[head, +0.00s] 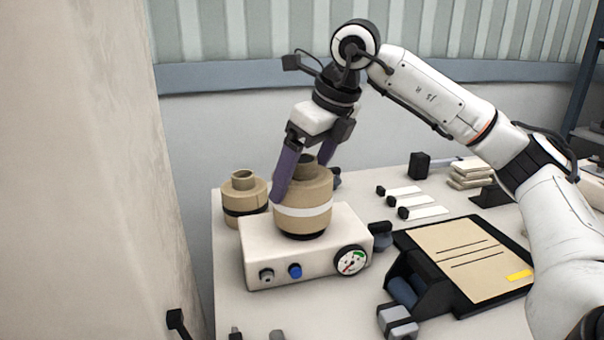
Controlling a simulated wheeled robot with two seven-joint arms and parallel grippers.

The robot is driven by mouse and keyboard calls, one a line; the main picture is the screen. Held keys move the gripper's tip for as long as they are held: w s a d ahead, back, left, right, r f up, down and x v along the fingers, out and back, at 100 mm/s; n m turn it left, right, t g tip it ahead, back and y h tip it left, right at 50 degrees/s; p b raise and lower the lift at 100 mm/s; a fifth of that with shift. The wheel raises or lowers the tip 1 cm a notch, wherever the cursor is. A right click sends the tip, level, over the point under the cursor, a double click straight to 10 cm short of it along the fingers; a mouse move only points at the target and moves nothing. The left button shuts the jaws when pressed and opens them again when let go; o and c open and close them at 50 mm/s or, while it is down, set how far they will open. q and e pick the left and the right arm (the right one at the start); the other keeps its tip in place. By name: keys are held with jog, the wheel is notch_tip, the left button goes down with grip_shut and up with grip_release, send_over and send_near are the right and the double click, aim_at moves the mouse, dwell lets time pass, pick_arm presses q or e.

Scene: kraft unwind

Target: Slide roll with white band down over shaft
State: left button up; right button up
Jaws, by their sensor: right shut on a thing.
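The brown kraft roll with the white band (303,212) is upright above the white unwind box (318,257), over a dark round base. Its narrower core sticks up at the top. My right gripper (307,172) points down with its purple fingers on either side of the roll and is shut on it. The far finger is partly hidden behind the roll. The shaft is hidden by the roll, and I cannot tell whether the roll touches the base. My left gripper is not in view.
A second brown roll with a black band (245,197) stands just left of the box. The box front carries knobs and a gauge (352,260). A black tray with a brown sheet (465,260) lies right. White strips and stacked blocks (470,174) lie behind it.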

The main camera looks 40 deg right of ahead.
jog(key=shift+f, duration=0.4)
dwell(0.5)
jog(key=o, duration=0.9)
jog(key=shift+f, duration=0.1)
jog(key=shift+o, duration=0.2)
jog(key=v, duration=1)
jog(key=shift+s+r+p, duration=0.15)
jog(key=shift+r+p, duration=0.05)
jog(key=shift+p, duration=0.2)
